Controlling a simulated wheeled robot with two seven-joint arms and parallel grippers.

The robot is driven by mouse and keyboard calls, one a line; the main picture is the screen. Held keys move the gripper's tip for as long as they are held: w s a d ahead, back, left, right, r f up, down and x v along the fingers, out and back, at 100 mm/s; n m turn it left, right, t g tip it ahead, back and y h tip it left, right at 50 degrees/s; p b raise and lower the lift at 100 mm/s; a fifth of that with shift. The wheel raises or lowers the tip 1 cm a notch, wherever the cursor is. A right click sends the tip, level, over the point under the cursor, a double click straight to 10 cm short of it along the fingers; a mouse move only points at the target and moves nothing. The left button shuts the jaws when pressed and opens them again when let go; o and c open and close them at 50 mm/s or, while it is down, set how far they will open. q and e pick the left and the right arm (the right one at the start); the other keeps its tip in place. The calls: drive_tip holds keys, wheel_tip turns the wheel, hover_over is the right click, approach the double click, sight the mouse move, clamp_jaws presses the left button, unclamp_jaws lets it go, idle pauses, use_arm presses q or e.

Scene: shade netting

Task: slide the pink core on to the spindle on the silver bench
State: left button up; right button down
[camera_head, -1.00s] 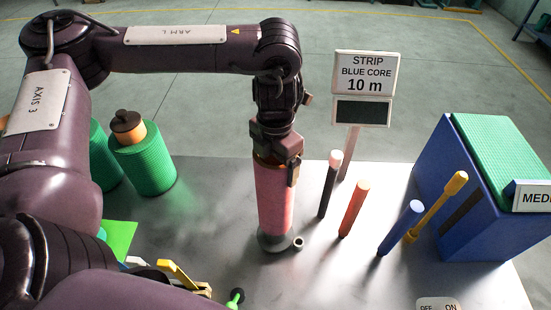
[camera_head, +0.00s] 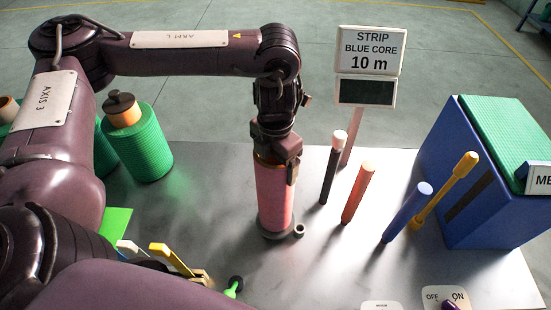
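The pink core (camera_head: 274,198) stands upright near the middle of the silver bench (camera_head: 330,262). Its lower end is at a round grey base (camera_head: 272,229) with a small ring-like stub beside it. The spindle itself is not visible, so I cannot tell how far the core is around it. My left gripper (camera_head: 276,160) points down at the core's top end, with a finger against its side, and looks shut on it. My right gripper is not in view.
Right of the core stand a black rod with a pale tip (camera_head: 332,167), a red rod (camera_head: 358,192), a blue rod (camera_head: 406,212) and a yellow rod (camera_head: 444,190). A blue box (camera_head: 480,200) is beyond them. A sign (camera_head: 368,52) stands behind. Green rolls (camera_head: 140,145) are at left.

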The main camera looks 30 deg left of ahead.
use_arm(q)
drive_tip(key=shift+f, duration=0.15)
drive_tip(key=o, duration=1.7)
wheel_tip(320, 180, up, 8)
drive_tip(key=shift+f+p, duration=0.1)
drive_tip(key=shift+p, duration=0.35)
